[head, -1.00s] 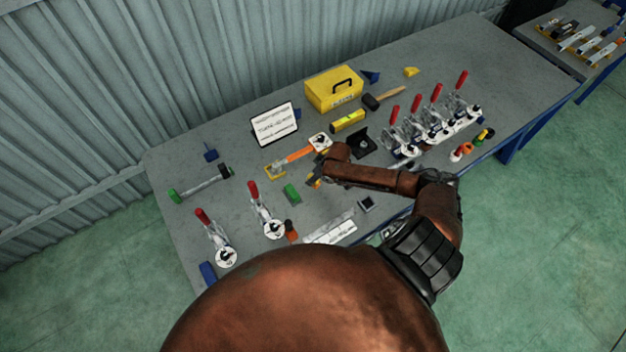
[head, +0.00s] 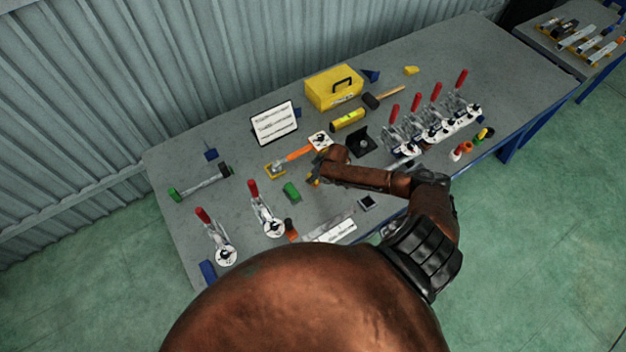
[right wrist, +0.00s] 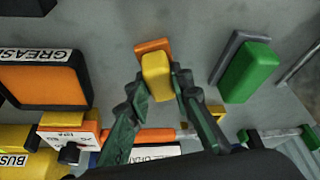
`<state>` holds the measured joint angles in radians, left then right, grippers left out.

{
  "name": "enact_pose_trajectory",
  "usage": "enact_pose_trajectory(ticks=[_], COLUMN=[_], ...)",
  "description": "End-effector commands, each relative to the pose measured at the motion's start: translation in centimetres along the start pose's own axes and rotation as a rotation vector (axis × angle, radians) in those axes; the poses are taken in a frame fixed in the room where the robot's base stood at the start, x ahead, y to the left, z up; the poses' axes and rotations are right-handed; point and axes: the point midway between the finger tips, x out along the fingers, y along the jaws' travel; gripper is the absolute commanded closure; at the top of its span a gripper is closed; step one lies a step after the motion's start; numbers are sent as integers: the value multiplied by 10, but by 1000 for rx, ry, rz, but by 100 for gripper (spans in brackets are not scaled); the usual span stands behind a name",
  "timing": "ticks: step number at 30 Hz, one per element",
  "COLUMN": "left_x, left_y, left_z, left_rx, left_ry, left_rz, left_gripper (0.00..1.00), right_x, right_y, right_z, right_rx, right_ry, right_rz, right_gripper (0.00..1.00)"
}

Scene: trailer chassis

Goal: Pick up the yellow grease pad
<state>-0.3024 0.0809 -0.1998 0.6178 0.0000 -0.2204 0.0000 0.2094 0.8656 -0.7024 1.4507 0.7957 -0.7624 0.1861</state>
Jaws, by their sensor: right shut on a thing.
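The yellow grease pad (right wrist: 157,77) is a small yellow block between the fingertips of my right gripper (right wrist: 158,92) in the right wrist view. The gripper is shut on it. An orange block (right wrist: 153,46) shows just behind the pad, partly covered by it. I cannot tell whether the pad touches the table. In the head view my right gripper (head: 314,179) is over the middle of the table, and my own arm hides most of it and the pad. My left gripper is not in view.
A green block (right wrist: 248,72) in a grey holder lies right of the gripper in the wrist view. An orange and black box labelled GREASE (right wrist: 40,82) is at left. Red-handled clamps (head: 436,125), a yellow toolbox (head: 333,89) and a mallet (head: 384,97) stand on the grey table (head: 490,65).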

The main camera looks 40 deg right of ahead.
Motion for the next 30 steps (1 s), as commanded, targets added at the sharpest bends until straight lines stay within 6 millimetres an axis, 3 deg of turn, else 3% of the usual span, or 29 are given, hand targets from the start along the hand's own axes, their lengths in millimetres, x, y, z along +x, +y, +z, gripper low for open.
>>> enact_pose_trajectory(ticks=[17, 23, 30], left_x=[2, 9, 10], left_y=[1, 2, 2], left_z=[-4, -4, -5], left_rx=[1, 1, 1], left_ry=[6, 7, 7], left_rz=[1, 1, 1], left_gripper=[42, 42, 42], right_x=[-4, -24, -67], right_y=[0, 1, -19], right_z=[-2, -10, -4], right_rx=[-1, -3, -4], right_ry=[0, 2, -1], right_rz=[0, 1, -1], right_gripper=[100, 100, 100])
